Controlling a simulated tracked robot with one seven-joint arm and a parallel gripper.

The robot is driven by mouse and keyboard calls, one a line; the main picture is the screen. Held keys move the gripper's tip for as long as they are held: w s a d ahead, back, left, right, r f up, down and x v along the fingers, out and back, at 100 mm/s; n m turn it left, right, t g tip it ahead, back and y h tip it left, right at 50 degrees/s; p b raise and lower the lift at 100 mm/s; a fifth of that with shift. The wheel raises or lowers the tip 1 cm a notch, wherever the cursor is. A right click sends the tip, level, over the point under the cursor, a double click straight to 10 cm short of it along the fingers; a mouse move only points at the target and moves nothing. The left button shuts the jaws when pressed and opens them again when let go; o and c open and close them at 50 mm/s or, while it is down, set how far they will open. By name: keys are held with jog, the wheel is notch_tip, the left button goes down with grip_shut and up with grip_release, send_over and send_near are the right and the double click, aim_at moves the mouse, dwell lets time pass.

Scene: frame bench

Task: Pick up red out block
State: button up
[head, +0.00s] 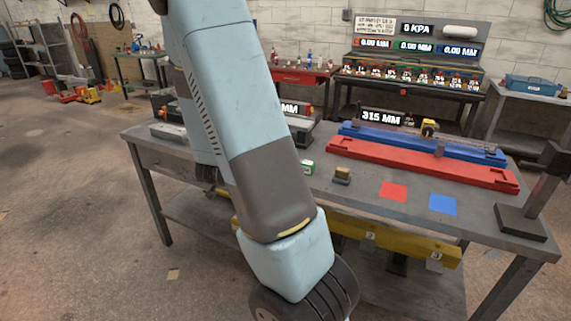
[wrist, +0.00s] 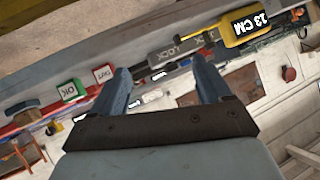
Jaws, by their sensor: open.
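The red out block (wrist: 102,74) shows in the wrist view, up and left of my left finger, with upside-down white lettering on it. A green OK block (wrist: 68,92) sits beside it on the left. My gripper (wrist: 161,70) is open, with its two blue-grey fingers wide apart and nothing between them. The red block is outside the gap between the fingers. In the head view my arm covers part of the bench and I cannot make out the red block; the green block (head: 308,167) shows just right of the arm. My gripper is not visible there.
The grey bench (head: 345,197) carries a long red bar (head: 425,163), a blue bar (head: 465,150), a small block (head: 342,175) and flat red (head: 393,191) and blue (head: 442,204) squares. A dark stand (head: 521,222) is at its right end. In the wrist view, a yellow gauge (wrist: 227,32) is near the right finger.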

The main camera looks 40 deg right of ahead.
jog(key=s+d+f+g+h, duration=0.1)
jog(key=s+d+f+h, duration=0.3)
jog(key=s+d+h, duration=0.4)
jog(key=shift+m+g, duration=0.3)
jog(key=shift+m, duration=0.2)
jog(key=x, duration=0.4)
jog(key=w+x, duration=0.1)
jog(key=x, duration=0.4)
jog(key=shift+w, duration=0.1)
jog(key=shift+x, duration=2.85)
jog(key=shift+w+f, duration=0.1)
jog(key=shift+c, duration=0.4)
jog(key=c, duration=1)
